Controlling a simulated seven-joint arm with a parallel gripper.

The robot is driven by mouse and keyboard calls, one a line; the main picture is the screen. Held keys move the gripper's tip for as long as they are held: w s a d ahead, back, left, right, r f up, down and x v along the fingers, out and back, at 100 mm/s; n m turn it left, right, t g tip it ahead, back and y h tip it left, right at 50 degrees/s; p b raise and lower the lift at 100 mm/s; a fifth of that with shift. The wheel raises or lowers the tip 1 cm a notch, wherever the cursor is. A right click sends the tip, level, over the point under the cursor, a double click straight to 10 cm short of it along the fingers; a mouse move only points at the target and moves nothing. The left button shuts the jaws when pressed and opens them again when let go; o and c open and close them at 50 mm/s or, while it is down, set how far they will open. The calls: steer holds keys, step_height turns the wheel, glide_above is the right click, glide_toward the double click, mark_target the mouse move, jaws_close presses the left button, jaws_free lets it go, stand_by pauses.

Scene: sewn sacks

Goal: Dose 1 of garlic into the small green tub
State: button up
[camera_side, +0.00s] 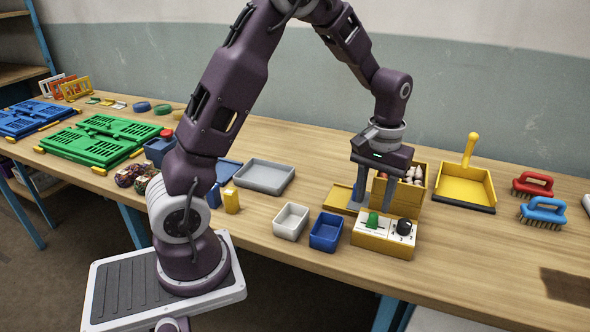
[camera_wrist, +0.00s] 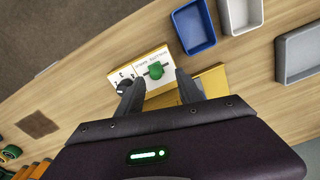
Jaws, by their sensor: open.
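A yellow dispenser (camera_side: 381,245) stands at the bench's front, with a green knob (camera_side: 374,220) and a black dial (camera_side: 404,227) on its white panel. White bulbs that look like garlic (camera_side: 414,173) lie in its bin, beside reddish-brown items partly hidden by my gripper. My gripper (camera_side: 374,206) is open, pointing down over the green knob, its fingers on either side. In the wrist view the green knob (camera_wrist: 156,70) lies between and just beyond the fingertips; contact cannot be told. I see no small green tub; a white tub (camera_side: 291,222) and a blue tub (camera_side: 326,232) stand left of the dispenser.
A grey tray (camera_side: 264,177) and a yellow block-like item (camera_side: 231,200) are further left. Green folded crates (camera_side: 100,138) lie far left. A yellow dustpan (camera_side: 464,187), a red brush (camera_side: 533,185) and a blue brush (camera_side: 542,212) lie right. The right front bench is mostly clear.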

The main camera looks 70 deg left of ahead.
mark_target(370, 214)
steer(key=r, duration=0.4)
steer(key=shift+s+d+r, duration=0.2)
steer(key=shift+r, duration=0.2)
steer(key=s+d+r+m+t, duration=0.2)
steer(key=s+r, duration=0.3)
steer(key=s, duration=0.5)
steer(key=s+d+r+m+t, duration=0.3)
steer(key=s+d+r, duration=0.1)
steer(key=s, duration=0.6)
steer(key=shift+s+r+m, duration=0.25)
steer(key=shift+r+m, duration=0.15)
steer(key=shift+r, duration=0.45)
